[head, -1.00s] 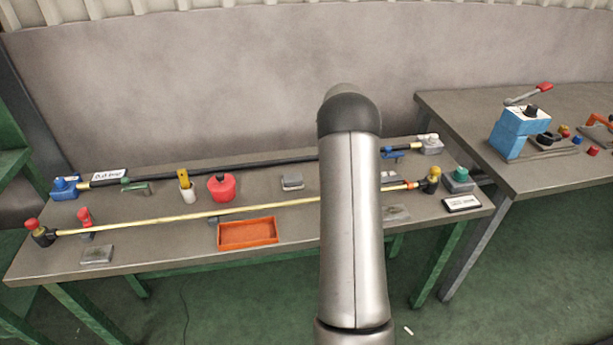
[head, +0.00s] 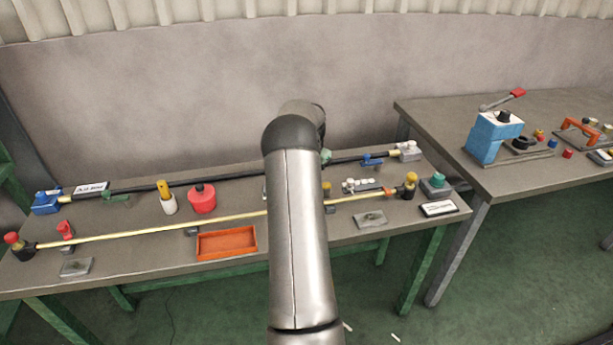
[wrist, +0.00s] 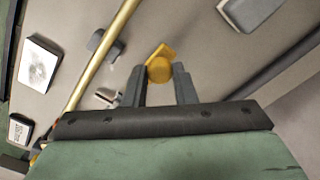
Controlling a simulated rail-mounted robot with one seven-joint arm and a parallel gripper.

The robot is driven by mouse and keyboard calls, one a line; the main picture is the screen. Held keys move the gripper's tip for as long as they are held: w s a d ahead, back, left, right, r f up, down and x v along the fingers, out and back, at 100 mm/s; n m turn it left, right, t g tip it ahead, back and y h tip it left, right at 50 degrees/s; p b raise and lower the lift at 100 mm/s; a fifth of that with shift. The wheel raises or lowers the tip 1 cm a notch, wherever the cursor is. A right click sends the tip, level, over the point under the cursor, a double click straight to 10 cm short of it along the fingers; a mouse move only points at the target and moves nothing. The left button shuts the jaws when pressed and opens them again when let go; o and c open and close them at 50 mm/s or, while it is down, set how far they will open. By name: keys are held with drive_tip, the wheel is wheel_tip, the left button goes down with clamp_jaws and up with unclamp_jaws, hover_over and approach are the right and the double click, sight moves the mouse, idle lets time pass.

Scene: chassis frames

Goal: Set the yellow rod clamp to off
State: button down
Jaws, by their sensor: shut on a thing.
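The yellow rod clamp's yellow part (head: 327,188) shows just right of my arm in the head view, near the long pale-yellow rod (head: 150,231); the arm hides some of it. In the wrist view its yellow knob and lever (wrist: 160,68) sit between the fingertips of my gripper (wrist: 160,76). The gripper is shut on this yellow part. The rod (wrist: 97,78) runs diagonally to the left of the gripper. The gripper itself is hidden behind my arm in the head view. I cannot tell the clamp's setting.
A red clamp (head: 65,229) stands by the rod's left end. An orange tray (head: 226,243), a red pot (head: 201,199) and a yellow-topped white holder (head: 167,197) are left of my arm. A black rod (head: 225,181) runs behind. A second table (head: 520,182) stands right.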

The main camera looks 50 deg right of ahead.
drive_tip(key=shift+w+r, duration=0.1)
drive_tip(key=c, duration=1.2)
unclamp_jaws()
wheel_tip(320, 180, up, 17)
drive_tip(key=shift+r+b, duration=0.2)
drive_tip(key=shift+b, duration=0.15)
